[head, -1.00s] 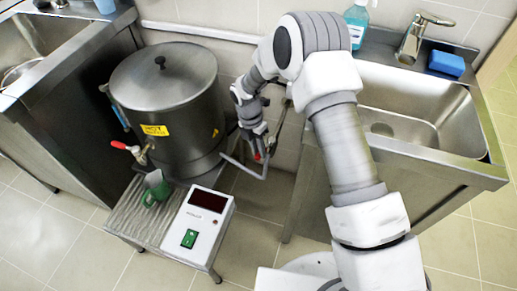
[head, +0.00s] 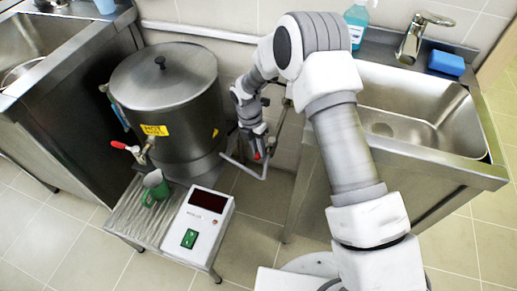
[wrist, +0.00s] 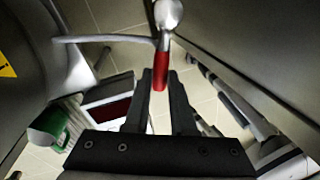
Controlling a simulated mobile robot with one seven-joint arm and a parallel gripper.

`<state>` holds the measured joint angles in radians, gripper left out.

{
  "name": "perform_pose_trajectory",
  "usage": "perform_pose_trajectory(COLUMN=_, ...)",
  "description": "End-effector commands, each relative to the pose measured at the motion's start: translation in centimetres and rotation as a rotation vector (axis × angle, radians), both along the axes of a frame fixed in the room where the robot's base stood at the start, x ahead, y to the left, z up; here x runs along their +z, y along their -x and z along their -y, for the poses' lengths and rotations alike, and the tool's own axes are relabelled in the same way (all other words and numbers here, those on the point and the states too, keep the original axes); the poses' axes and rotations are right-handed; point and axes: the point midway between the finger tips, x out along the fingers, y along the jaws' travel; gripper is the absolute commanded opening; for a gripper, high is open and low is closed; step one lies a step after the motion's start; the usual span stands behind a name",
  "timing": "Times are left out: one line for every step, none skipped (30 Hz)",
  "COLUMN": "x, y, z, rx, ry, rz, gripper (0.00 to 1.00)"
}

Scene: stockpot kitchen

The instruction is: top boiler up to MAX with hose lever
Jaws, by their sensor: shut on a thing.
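The boiler (head: 165,95) is a large steel pot with its lid on and a yellow "HOT" label. A blue-marked gauge (head: 122,117) shows on its left side, too small to read. The red hose lever (wrist: 160,72) hangs below a metal valve between the boiler and the sink unit. My gripper (wrist: 160,82) is shut on the red lever, with a finger on each side of it. In the head view my gripper (head: 257,150) is low, right of the boiler, and mostly hides the lever. The water level inside the boiler is hidden.
A red-handled tap (head: 124,146) is on the boiler's front. A green mug (head: 156,190) and a white box (head: 197,222) with a dark display and green switch sit on the low stand. A sink (head: 425,110) is at right. A bent grey pipe (head: 245,173) runs beside the boiler.

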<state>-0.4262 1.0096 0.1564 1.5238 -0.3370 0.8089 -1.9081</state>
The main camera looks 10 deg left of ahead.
Motion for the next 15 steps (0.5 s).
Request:
perform_pose_trajectory(x=0.06, y=-0.06, z=-0.01, rx=0.000, ry=0.000, rz=0.001, gripper=0.00)
perform_pose_trajectory(x=0.06, y=-0.06, z=-0.01, rx=0.000, ry=0.000, rz=0.001, gripper=0.00)
perform_pose_trajectory(x=0.06, y=-0.06, z=-0.01, rx=0.000, ry=0.000, rz=0.001, gripper=0.00)
perform_pose_trajectory(x=0.06, y=-0.06, z=-0.01, rx=0.000, ry=0.000, rz=0.001, gripper=0.00)
perform_pose_trajectory(x=0.06, y=-0.06, z=-0.01, rx=0.000, ry=0.000, rz=0.001, gripper=0.00)
perform_pose_trajectory(x=0.07, y=-0.06, z=-0.02, rx=-0.001, ry=0.000, rz=0.001, gripper=0.00)
perform_pose_trajectory(x=0.07, y=-0.06, z=-0.02, rx=-0.002, ry=0.000, rz=0.002, gripper=0.00)
perform_pose_trajectory(x=0.07, y=-0.08, z=-0.03, rx=-0.004, ry=-0.001, rz=0.001, gripper=0.00)
perform_pose_trajectory(x=0.07, y=-0.11, z=-0.06, rx=-0.008, ry=-0.001, rz=0.001, gripper=0.00)
perform_pose_trajectory(x=0.07, y=-0.14, z=-0.10, rx=-0.013, ry=0.000, rz=0.002, gripper=0.00)
perform_pose_trajectory(x=0.08, y=-0.17, z=-0.14, rx=-0.019, ry=-0.001, rz=0.002, gripper=0.00)
perform_pose_trajectory(x=0.09, y=-0.22, z=-0.20, rx=-0.029, ry=-0.001, rz=0.002, gripper=0.00)
perform_pose_trajectory(x=0.09, y=-0.26, z=-0.26, rx=-0.040, ry=-0.001, rz=0.003, gripper=0.00)
perform_pose_trajectory(x=0.09, y=-0.30, z=-0.32, rx=-0.051, ry=0.000, rz=0.001, gripper=0.00)
perform_pose_trajectory(x=0.09, y=-0.36, z=-0.41, rx=-0.068, ry=0.000, rz=0.002, gripper=0.00)
